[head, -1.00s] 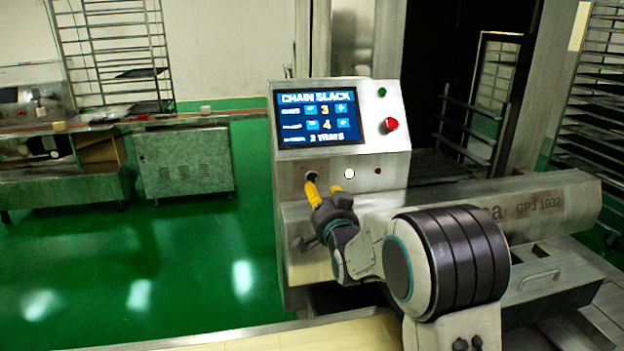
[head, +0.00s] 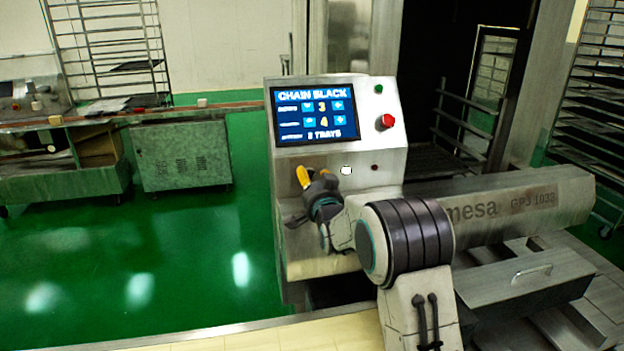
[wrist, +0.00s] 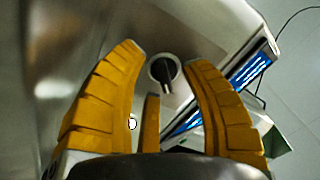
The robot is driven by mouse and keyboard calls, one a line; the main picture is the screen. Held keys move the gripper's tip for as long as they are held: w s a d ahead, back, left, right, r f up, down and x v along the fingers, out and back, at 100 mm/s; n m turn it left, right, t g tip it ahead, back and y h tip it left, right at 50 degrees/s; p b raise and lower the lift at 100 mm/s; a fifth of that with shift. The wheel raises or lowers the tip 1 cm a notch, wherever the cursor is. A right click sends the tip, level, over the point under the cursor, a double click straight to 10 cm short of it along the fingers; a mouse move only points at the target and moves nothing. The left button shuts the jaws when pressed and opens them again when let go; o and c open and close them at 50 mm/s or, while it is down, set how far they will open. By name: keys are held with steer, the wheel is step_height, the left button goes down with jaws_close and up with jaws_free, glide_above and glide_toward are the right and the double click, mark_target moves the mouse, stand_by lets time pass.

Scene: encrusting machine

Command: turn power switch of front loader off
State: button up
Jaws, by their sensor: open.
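The front loader's steel control box (head: 382,155) stands in the middle of the head view. The power switch (wrist: 163,70), a round dark rotary knob with a pale rim, shows in the wrist view between my yellow fingertips. Its raised bar runs nearly up and down in that view. My gripper (head: 313,174) is open in front of the lower left of the panel, and its fingers also show in the wrist view (wrist: 164,57). They flank the knob without visibly closing on it; I cannot tell whether they touch it. The knob is hidden behind my gripper in the head view.
A lit screen (head: 315,111) is above, with a green button (head: 379,90) and red stop button (head: 387,121) to its right. Green floor (head: 160,250) is clear at left.

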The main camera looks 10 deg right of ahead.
steer(key=shift+c, duration=0.4)
jaws_close()
steer(key=shift+f+b, duration=0.1)
steer(key=shift+b, duration=0.45)
steer(key=shift+f+n+b, duration=0.1)
steer(key=shift+n+b, duration=0.7)
steer(key=shift+b, duration=0.2)
steer(key=shift+n+b, duration=0.8)
steer(key=shift+b, duration=0.45)
steer(key=n+b, duration=0.4)
steer(key=b, duration=0.1)
steer(key=shift+n, duration=0.3)
steer(key=n+b, duration=0.1)
steer(key=n, duration=0.1)
steer(key=n+b, duration=0.2)
steer(key=shift+r, duration=0.35)
steer(key=n+b, duration=0.1)
steer(key=n, duration=0.1)
steer(key=n+b, duration=0.1)
steer(key=n, duration=0.3)
steer(key=shift+r+b, duration=0.25)
steer(key=shift+b, duration=0.15)
